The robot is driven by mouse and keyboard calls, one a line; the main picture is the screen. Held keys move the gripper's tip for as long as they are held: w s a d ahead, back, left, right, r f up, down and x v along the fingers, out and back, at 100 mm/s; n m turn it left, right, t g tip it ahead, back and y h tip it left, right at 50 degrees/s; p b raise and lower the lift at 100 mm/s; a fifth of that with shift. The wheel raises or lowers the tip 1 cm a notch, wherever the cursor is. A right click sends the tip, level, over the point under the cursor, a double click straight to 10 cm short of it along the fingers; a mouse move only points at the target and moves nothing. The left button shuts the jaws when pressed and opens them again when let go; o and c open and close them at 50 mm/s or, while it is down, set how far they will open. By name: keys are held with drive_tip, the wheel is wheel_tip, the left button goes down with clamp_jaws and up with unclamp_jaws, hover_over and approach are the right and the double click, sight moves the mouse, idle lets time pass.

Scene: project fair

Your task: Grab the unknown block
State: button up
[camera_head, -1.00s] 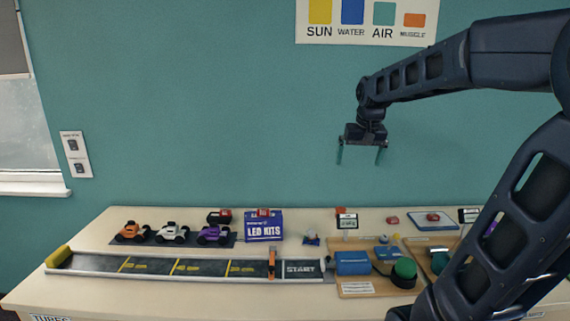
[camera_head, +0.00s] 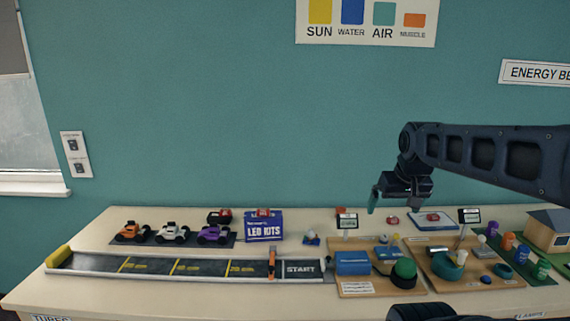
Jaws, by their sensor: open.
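My gripper (camera_head: 393,201) is open and empty, pointing down above the back right of the table. Its left finger shows clearly; the right one is partly hidden by the wrist. I cannot tell which object is the unknown block. A small red piece (camera_head: 392,220) lies on the table just below my gripper in the picture. Another red piece (camera_head: 433,217) lies on a blue-edged board (camera_head: 447,226) to its right. A black and red block (camera_head: 219,216) sits behind the cars, and a red piece (camera_head: 264,212) is on the blue LED kits box (camera_head: 263,228).
Three toy cars (camera_head: 173,233) stand behind a long dark track (camera_head: 160,267) at left. Wooden boards with a blue block (camera_head: 353,263) and a green knob (camera_head: 404,268) lie at the front right. Small display signs (camera_head: 347,221) stand behind them. Coloured cups and a model house (camera_head: 549,230) are at far right.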

drive_tip(key=c, duration=1)
drive_tip(key=shift+c, duration=0.2)
